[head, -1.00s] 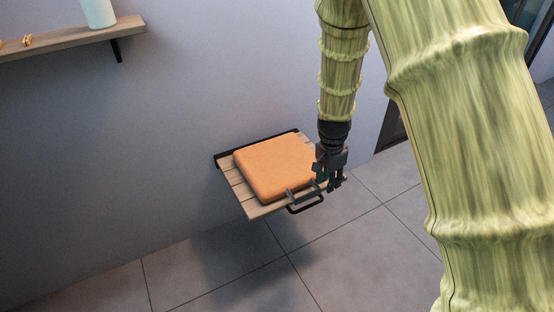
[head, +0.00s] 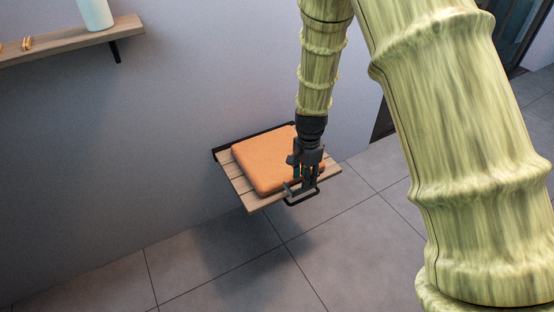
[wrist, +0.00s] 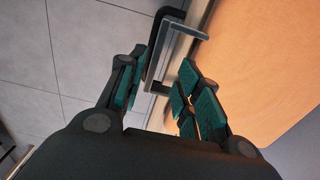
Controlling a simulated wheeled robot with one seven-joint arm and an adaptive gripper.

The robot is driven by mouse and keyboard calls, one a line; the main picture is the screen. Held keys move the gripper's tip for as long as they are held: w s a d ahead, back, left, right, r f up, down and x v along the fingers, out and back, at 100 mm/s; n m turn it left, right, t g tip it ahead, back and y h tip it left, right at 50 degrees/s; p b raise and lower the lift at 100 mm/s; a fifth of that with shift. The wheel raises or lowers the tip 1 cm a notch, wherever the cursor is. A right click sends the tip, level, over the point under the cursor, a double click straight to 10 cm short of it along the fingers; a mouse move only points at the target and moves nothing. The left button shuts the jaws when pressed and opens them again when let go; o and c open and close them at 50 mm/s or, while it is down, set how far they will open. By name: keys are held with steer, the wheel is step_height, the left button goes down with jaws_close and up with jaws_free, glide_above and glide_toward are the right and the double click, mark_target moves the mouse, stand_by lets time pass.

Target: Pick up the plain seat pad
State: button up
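The plain orange seat pad (head: 262,163) lies flat on a slatted wooden wall seat (head: 238,187). In the wrist view the pad (wrist: 265,60) fills the right side. A grey angular handle (wrist: 190,28) is at the pad's front edge. My gripper (head: 305,187) points down at the front right edge of the pad and hides part of that edge. In the wrist view my gripper (wrist: 160,88) is open, its teal-padded fingers apart. The grey handle lies ahead of the gap between them; no contact can be made out.
A black bar (head: 306,200) sticks out from the wall seat's front edge, close to my fingers. A wall shelf (head: 70,42) with a pale bottle (head: 95,13) is at upper left. The tiled floor (head: 370,230) in front is clear.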

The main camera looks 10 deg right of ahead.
mark_target(304, 191)
steer(key=shift+s+f+b, duration=0.2)
steer(key=shift+f+b, duration=0.3)
steer(key=shift+f, duration=0.95)
steer(key=shift+s+f+b, duration=0.2)
steer(key=shift+f+b, duration=0.3)
steer(key=shift+f, duration=0.9)
steer(key=shift+r, duration=0.1)
steer(key=shift+c, duration=0.2)
jaws_close()
